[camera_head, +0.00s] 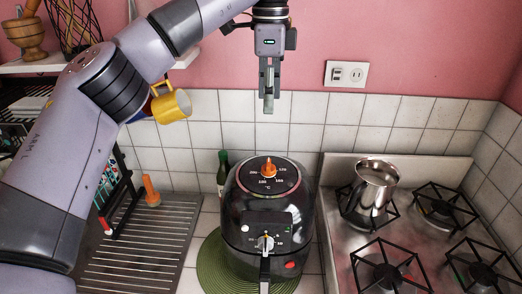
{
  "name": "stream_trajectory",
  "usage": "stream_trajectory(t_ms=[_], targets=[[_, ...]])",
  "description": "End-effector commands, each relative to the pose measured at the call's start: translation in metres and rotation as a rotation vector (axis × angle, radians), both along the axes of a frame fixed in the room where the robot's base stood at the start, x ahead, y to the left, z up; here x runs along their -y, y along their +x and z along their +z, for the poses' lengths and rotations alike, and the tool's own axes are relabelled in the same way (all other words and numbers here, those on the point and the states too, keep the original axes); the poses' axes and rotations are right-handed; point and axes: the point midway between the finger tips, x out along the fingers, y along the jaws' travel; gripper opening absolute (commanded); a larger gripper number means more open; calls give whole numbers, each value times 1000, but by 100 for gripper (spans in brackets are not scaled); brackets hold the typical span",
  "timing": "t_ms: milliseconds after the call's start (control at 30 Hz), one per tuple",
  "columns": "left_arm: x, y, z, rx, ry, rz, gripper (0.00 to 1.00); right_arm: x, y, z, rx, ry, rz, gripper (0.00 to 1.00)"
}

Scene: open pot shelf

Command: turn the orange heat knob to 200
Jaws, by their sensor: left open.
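The orange heat knob (269,170) sits on the round dial on top of a black air fryer (301,205). Its printed marks are small, and I cannot surely tell which number it points to. A second, lower knob (264,243) is on the fryer's front. My left gripper (269,105) hangs above the fryer, pointing down, well clear of the orange knob. Its jaws are open and hold nothing that I can see. My right gripper is not in view.
The fryer stands on a green round mat (213,270). A dark bottle (223,170) stands close behind it. A metal pot (376,182) sits on the gas stove (340,165) at right. A yellow mug (172,105) hangs below the shelf (40,64). A drainboard (150,235) lies at left.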

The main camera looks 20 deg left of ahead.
Motion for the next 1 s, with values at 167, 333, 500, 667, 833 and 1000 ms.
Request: stream_trajectory(t_ms=[167, 333, 500, 667, 833, 1000], targets=[[1, 0, -17, -5, 0, -5, 51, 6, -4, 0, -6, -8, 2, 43], [1, -1, -46, -7, -2, -5, 51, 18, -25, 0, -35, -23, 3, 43], [1, -1, -77, -6, -2, -4, 51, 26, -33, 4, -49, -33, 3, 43], [0, -1, -106, -6, 0, -1, 51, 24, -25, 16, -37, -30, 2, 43], [0, -2, -139, -5, 0, 0, 51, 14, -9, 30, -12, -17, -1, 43], [1, -1, -162, -2, -1, -1, 51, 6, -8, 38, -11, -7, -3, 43]])
